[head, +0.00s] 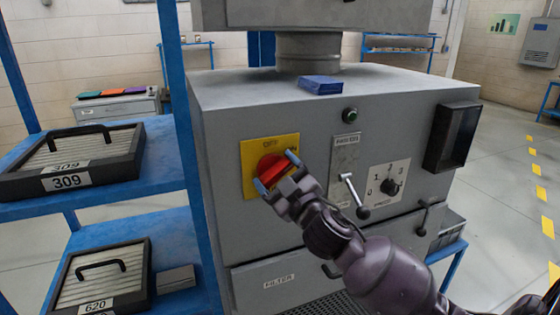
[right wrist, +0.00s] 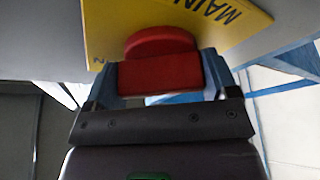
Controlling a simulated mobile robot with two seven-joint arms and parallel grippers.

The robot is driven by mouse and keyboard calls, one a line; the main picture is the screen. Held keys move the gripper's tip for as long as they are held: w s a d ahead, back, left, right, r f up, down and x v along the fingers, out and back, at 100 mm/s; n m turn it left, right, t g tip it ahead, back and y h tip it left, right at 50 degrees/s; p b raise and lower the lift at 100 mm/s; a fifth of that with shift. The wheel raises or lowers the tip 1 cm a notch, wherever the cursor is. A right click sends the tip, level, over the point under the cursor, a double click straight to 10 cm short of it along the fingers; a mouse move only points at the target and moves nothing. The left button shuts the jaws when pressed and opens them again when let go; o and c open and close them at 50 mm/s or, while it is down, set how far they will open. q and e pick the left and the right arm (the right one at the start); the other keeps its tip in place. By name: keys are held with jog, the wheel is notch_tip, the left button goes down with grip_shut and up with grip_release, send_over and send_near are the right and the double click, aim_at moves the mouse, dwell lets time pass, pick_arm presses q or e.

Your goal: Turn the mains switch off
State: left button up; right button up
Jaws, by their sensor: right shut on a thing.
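The mains switch is a red rotary knob (head: 270,167) on a yellow plate (head: 250,186) on the front of a grey cabinet. My right gripper (head: 276,172) is at the switch, with its blue fingers on either side of the knob. In the right wrist view the red knob (right wrist: 160,70) sits between the two fingers (right wrist: 160,82), and the yellow plate (right wrist: 205,22) shows part of the word MAIN. The gripper is shut on the knob. The gripper covers part of the plate's lettering in the head view. My left gripper is not in view.
A blue box (head: 320,85) lies on top. A blue rack (head: 185,150) holding filters (head: 75,162) stands close on the left. Open floor lies to the right.

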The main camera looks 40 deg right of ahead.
jog(key=n+p, duration=0.1)
jog(key=n+y+p, duration=0.1)
jog(key=n+p, duration=0.1)
jog(key=shift+r+n+g, duration=0.25)
jog(key=shift+n+g, duration=0.15)
jog(key=shift+n+y+p, duration=0.4)
jog(key=shift+n+p, duration=0.1)
jog(key=shift+p, duration=0.05)
jog(key=shift+f+n+g+y+p, duration=0.1)
jog(key=shift+n+g+y+p, duration=0.2)
jog(key=shift+n+g+p, duration=0.55)
jog(key=shift+a+n, duration=0.1)
jog(key=shift+n, duration=1.05)
jog(key=shift+f+n+g+y, duration=0.1)
jog(key=shift+n+g+y, duration=0.2)
jog(key=shift+n, duration=0.4)
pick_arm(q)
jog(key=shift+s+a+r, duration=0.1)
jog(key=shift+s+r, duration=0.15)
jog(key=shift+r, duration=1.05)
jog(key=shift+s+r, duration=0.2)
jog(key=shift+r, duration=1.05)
pick_arm(e)
jog(key=shift+n+g, duration=0.25)
jog(key=shift+n, duration=0.65)
jog(key=o, duration=0.8)
